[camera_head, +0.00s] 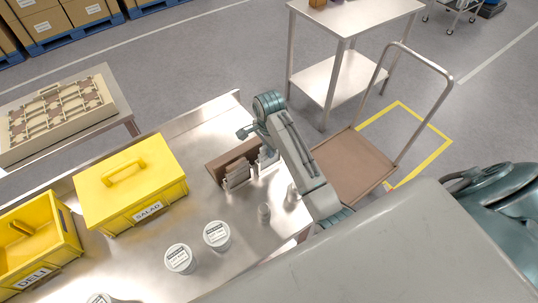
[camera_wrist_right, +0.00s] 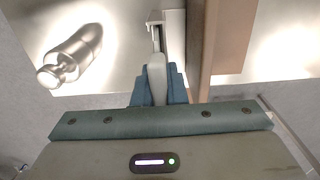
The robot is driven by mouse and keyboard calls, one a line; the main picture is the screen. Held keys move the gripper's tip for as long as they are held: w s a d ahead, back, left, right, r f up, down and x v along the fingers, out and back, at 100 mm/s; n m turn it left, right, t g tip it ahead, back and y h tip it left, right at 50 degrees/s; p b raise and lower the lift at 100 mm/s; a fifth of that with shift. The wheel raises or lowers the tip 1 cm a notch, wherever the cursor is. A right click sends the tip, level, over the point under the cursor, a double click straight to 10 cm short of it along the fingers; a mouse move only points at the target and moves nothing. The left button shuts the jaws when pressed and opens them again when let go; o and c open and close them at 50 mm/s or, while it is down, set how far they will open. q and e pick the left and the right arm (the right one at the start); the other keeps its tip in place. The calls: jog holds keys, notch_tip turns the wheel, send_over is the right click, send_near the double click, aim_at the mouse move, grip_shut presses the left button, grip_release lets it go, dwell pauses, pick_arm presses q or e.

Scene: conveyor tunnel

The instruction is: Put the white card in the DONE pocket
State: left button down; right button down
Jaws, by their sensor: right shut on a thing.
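In the wrist view my right gripper (camera_wrist_right: 158,88) is shut on a thin pale piece seen edge-on, which I take to be the white card (camera_wrist_right: 157,76). Its far end is at or close to a metal pocket (camera_wrist_right: 155,18) beside the brown board (camera_wrist_right: 207,50); I cannot tell whether it is inside. In the head view the brown board (camera_head: 222,157) carries small pockets (camera_head: 237,174) on the steel table. My right arm reaches over its right end and hides part of it. The card is not clear there, and no DONE label is readable. My left gripper is out of view.
A metal weight-like object (camera_wrist_right: 72,55) stands near the gripper. The steel table (camera_head: 200,205) also holds yellow SALAD (camera_head: 130,190) and DELI (camera_head: 40,250) bins and white lidded tubs (camera_head: 217,235). A brown cart (camera_head: 352,168) stands beyond the table's right end.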

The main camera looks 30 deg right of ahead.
jog(key=shift+r, duration=1.5)
